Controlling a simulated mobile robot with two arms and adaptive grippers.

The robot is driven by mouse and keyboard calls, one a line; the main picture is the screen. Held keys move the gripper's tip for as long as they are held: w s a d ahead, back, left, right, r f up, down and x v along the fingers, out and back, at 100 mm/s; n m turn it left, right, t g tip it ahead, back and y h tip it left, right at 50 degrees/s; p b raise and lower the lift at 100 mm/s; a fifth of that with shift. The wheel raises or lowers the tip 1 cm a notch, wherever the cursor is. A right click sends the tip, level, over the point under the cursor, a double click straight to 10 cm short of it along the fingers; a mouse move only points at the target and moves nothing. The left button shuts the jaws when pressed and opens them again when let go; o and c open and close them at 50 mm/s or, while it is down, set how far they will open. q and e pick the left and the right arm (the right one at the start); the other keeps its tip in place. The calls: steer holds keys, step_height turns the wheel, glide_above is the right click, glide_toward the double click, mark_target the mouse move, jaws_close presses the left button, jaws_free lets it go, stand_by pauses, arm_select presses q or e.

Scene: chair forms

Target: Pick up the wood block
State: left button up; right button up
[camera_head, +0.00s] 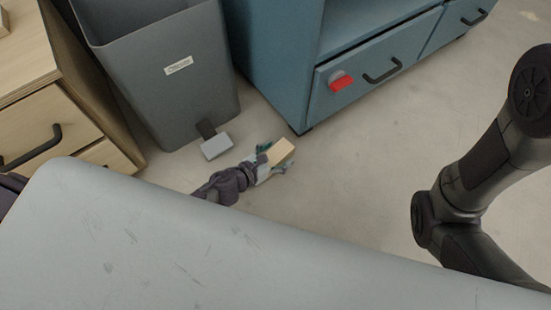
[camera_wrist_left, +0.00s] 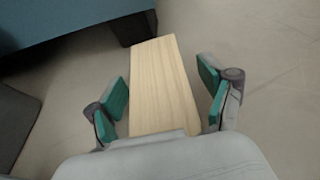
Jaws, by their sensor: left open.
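The wood block (camera_head: 279,152) is a pale rectangular block near the floor between the grey bin and the blue cabinet. In the left wrist view the block (camera_wrist_left: 162,88) lies lengthwise between the two teal-padded fingers of my left gripper (camera_wrist_left: 163,98). A gap shows between the block and each finger. In the head view my left gripper (camera_head: 273,160) is open around the block. I cannot tell whether the block rests on the floor. The right arm (camera_head: 470,170) shows at the right, but its gripper is out of view.
A grey bin (camera_head: 165,75) with a pedal stands at the left, near wooden drawers (camera_head: 45,120). A blue cabinet (camera_head: 360,85) with a red item (camera_head: 341,83) on its drawer front stands behind the block. Bare floor (camera_head: 360,170) lies to the right.

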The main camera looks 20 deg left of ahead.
arm_select(q)
steer(key=c, duration=1.1)
steer(key=shift+r, duration=0.15)
